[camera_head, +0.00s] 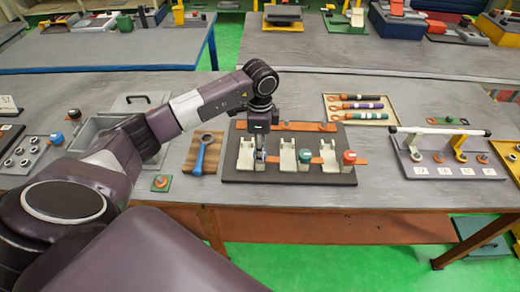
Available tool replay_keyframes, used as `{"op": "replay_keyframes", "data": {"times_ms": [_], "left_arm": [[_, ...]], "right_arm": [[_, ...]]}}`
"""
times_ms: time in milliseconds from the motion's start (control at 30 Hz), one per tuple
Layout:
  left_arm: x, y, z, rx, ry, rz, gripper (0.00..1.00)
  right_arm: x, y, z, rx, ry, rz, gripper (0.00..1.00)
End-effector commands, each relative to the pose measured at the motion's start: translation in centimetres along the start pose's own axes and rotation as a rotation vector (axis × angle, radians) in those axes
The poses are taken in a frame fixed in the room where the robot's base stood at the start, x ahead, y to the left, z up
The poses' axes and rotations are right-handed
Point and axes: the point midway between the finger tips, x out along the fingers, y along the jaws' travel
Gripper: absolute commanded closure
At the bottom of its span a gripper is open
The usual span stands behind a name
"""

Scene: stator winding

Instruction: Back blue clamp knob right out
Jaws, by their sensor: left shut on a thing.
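The dark clamp board (290,178) lies on the grey bench. It bears white blocks (286,155) in a row and orange bars. A blue clamp knob (260,157) is at the left of the row, largely covered from above by my left gripper (260,143). The left gripper points down from the wrist and is shut on the blue knob. A teal knob (305,156) stands in the middle and a red knob (349,157) at the right, both clear of the gripper. My right gripper is not in view.
A tray with coloured-handled tools (360,106) is behind right. A rack with a white bar (438,131) stands at the right. The bench's front edge is close to the board.

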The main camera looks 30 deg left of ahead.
Motion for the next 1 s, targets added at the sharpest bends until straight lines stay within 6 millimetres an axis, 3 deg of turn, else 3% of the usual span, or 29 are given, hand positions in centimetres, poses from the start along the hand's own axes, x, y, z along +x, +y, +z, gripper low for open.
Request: {"op": "replay_keyframes", "data": {"times_ms": [167,200,333,667,767,1000], "left_arm": [[0.7,0.6,0.1,0.005,-0.009,0.016,0.93],[0.7,0.6,0.1,0.005,-0.009,0.016,0.64],[0.6,0.5,0.1,0.005,-0.007,0.012,0.52],[-0.2,0.1,0.0,0.003,-0.002,0.004,0.52],[-1.4,0.0,0.0,0.004,-0.001,0.001,0.52],[-6.4,0.1,-0.1,0.004,-0.001,0.003,0.52]], "right_arm": [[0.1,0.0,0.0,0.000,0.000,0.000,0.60],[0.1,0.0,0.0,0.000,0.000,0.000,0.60],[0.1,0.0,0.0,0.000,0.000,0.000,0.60],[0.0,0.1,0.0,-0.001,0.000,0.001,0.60],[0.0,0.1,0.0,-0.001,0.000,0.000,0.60],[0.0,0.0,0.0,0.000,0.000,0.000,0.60]]}}
